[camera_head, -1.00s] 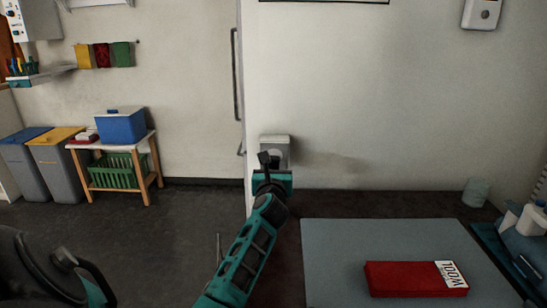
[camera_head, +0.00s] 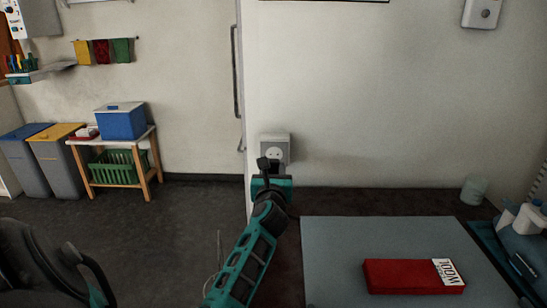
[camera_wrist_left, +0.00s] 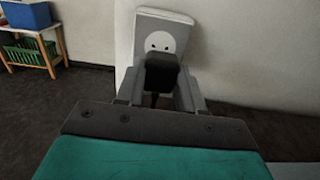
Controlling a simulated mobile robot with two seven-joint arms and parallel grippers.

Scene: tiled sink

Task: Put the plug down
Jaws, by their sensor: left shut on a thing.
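My left gripper (camera_head: 268,171) reaches up from the bottom of the head view, in front of the wall socket. It is shut on a black plug (camera_wrist_left: 161,73), which shows between the fingers in the left wrist view; the plug also shows in the head view (camera_head: 264,163). The wall socket (camera_head: 274,146) is a pale box with a round face, and its two holes show above the plug in the left wrist view (camera_wrist_left: 160,42). The plug is out of the socket, low in front of it. My right gripper is not in view.
A glass (camera_head: 474,190) and a blue tray with bottles (camera_head: 510,250) stand at the right. The worktop behind the mat is clear.

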